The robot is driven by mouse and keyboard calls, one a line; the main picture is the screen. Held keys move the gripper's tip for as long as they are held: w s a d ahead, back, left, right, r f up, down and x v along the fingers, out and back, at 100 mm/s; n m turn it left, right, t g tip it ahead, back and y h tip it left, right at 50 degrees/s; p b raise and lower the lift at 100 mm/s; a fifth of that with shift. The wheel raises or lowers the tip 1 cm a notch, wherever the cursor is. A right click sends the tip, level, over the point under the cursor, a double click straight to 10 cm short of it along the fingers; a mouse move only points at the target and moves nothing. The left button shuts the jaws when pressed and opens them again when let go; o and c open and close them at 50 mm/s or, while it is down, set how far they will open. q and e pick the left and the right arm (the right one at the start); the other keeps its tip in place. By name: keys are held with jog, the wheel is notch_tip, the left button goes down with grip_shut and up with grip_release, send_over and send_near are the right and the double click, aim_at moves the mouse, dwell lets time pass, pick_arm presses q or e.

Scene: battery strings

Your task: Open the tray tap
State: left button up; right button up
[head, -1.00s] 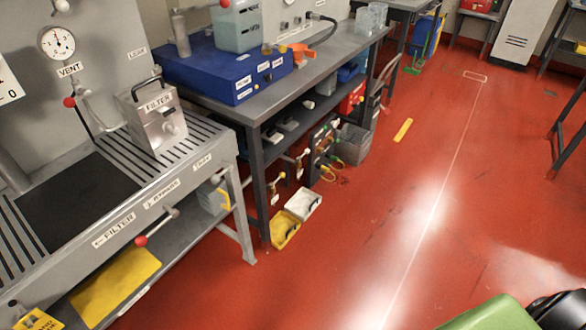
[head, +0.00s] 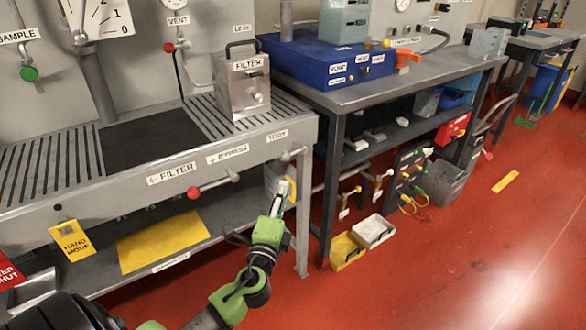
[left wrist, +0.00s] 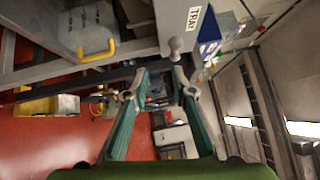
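The tray tap (head: 291,154) is a small grey handle on the bench's front rail, under the TRAY label (head: 277,135). In the left wrist view the tap (left wrist: 175,47) shows as a grey knob just beyond my fingertips, below the TRAY label (left wrist: 195,18). My left gripper (head: 283,188) is below the tap in the head view, apart from it. In the left wrist view its two fingers (left wrist: 159,72) are spread with nothing held between them. My right gripper is not in view.
A red-knobbed lever (head: 213,185) sits left on the same rail. A container with a yellow handle (left wrist: 97,52) is close by the left gripper. A yellow bin (head: 346,252) and a white bin (head: 373,231) stand on the red floor.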

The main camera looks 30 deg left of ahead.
aim_at(292, 154)
pick_arm(q)
jog(key=shift+t, duration=0.4)
jog(key=r+x, duration=0.1)
jog(key=x, duration=0.8)
jog(key=r+x, duration=0.1)
jog(key=x, duration=0.4)
jog(key=shift+s+r, duration=0.2)
jog(key=shift+r, duration=0.1)
grip_shut()
